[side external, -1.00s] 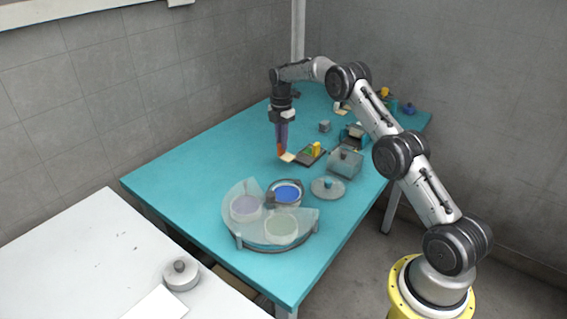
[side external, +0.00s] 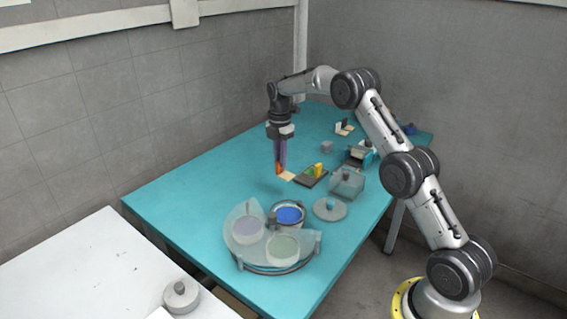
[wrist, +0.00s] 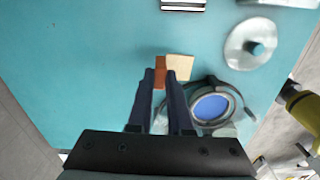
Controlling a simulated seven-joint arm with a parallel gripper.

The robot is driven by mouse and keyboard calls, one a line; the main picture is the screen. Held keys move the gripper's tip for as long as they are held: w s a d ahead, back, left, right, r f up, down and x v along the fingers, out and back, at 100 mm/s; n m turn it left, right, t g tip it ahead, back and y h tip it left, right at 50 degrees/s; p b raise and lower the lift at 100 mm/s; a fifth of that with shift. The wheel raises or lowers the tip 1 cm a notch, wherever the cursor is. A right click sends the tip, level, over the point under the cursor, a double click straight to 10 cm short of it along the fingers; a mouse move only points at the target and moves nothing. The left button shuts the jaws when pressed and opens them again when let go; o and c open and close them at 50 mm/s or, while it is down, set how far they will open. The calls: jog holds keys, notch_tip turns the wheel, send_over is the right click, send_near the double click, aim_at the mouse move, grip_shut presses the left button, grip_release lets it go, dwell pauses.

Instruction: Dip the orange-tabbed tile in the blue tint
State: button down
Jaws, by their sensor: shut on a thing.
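My gripper (side external: 280,170) is shut on the orange tab of a cream tile (side external: 287,176) and holds it above the teal table. The tile sticks out to the right of the fingers; in the wrist view the tile (wrist: 180,66) and the orange tab (wrist: 159,72) show at the fingertips. The blue tint (side external: 290,215) is in an uncovered round grey pot, in front of the tile in the side view. In the wrist view the blue tint (wrist: 210,107) lies to the lower right of the tile, apart from it.
Purple (side external: 247,229) and green (side external: 283,248) pots sit under a clear curved cover beside the blue pot. A grey lid with a blue knob (side external: 330,208) lies to the right. A dark rack (side external: 311,176) and a clear-grey box (side external: 347,182) stand nearby. The table's left side is clear.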

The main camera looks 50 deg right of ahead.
jog(key=s+a, duration=0.9)
jog(key=a, duration=0.2)
jog(key=shift+s+f, duration=0.3)
jog(key=shift+f, duration=0.1)
jog(key=shift+f, duration=1)
dwell(0.4)
jog(key=shift+f, duration=0.35)
jog(key=shift+f, duration=0.3)
jog(key=shift+f, duration=0.3)
jog(key=shift+r, duration=0.2)
dwell(2.7)
